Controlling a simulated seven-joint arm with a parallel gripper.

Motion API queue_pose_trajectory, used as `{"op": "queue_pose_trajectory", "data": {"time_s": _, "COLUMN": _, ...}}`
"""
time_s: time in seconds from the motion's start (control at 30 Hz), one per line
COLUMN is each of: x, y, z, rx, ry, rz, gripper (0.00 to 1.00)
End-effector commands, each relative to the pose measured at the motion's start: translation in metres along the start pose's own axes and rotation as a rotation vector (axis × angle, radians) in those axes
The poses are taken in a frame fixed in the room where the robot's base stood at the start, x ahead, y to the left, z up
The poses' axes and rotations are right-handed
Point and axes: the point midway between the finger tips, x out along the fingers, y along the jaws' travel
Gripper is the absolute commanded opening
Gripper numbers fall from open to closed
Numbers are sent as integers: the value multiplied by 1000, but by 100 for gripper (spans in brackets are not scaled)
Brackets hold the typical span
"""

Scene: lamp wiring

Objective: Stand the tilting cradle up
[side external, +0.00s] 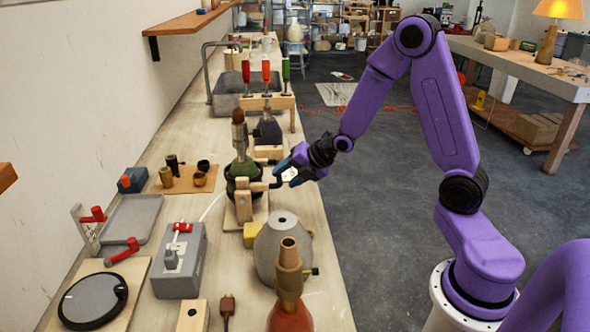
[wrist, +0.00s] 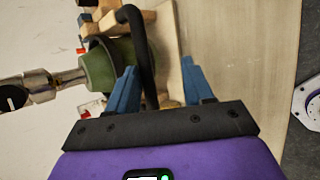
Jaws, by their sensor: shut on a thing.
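The wooden cradle (side external: 244,208) stands on the bench in the side view, with a black ring and a black bar (wrist: 134,22) on it. It holds a dark green lamp body (side external: 243,171) whose metal neck (side external: 239,135) points up, leaning very slightly left. The green body (wrist: 122,62) and neck (wrist: 68,78) also show in the wrist view. My gripper (side external: 282,173) is at the cradle's right side, its blue fingers (wrist: 160,82) shut on the black bar. The contact itself is partly hidden by the fingers.
A yellow block (side external: 250,235) lies near the cradle. A grey switch box (side external: 180,262) and a tray (side external: 132,218) are left. Bench room is narrow on the right.

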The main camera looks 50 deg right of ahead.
Motion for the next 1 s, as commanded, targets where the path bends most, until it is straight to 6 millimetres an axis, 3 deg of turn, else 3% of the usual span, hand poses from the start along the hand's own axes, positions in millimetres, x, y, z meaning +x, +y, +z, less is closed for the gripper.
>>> {"op": "queue_pose_trajectory", "data": {"time_s": 0.17, "x": -14, "y": -5, "z": -2, "rx": 1, "ry": 6, "rz": -15, "gripper": 42}}
{"op": "queue_pose_trajectory", "data": {"time_s": 0.8, "x": -100, "y": -1, "z": 1, "rx": 0, "ry": -4, "rz": 2, "gripper": 42}}
{"op": "queue_pose_trajectory", "data": {"time_s": 1.0, "x": -114, "y": 0, "z": 1, "rx": 0, "ry": -2, "rz": 2, "gripper": 42}}
